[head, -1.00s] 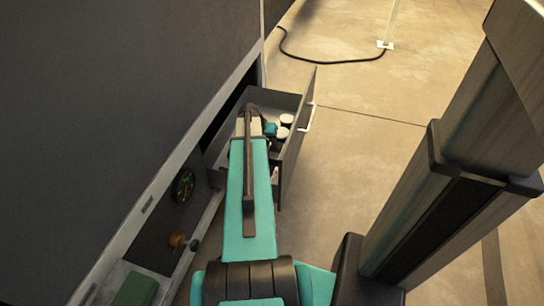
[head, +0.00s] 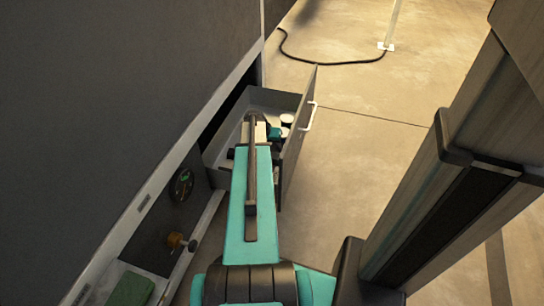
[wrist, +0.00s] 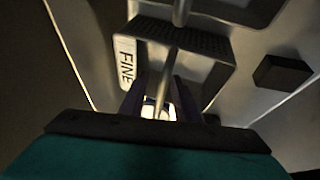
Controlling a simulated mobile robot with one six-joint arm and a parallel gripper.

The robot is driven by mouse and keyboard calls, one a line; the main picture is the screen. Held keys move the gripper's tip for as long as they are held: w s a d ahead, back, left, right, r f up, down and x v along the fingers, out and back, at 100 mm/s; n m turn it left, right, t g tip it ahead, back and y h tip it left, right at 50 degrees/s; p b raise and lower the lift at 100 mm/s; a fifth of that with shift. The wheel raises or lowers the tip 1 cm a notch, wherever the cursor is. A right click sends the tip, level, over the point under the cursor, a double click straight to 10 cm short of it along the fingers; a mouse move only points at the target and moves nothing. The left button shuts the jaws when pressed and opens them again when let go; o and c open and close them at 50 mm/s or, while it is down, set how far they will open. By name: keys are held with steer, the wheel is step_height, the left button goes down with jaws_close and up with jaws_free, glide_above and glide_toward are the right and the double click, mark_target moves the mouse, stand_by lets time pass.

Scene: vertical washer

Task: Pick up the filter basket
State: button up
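The filter basket (wrist: 190,62) shows in the wrist view as a dark mesh basket with a metal rim and a white tag reading "FINE" at its left. A thin rod, seemingly its handle, runs from it down between my fingers. My gripper (wrist: 160,100) has its two dark fingers apart, one on each side of the rod, with gaps visible. Whether either finger touches it I cannot tell. In the head view my arm reaches into the open drawer (head: 222,152) and hides the basket and my fingertips.
A second mesh part (wrist: 245,8) lies at the wrist view's upper right, with a dark block (wrist: 283,72) below it. A panel with an orange knob (head: 175,240) is at left.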

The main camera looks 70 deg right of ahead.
steer(key=shift+c, duration=0.4)
jaws_close()
step_height(320, 180, up, 18)
steer(key=p, duration=0.6)
stand_by(0.5)
steer(key=shift+w+r, duration=0.1)
steer(key=shift+r, duration=0.05)
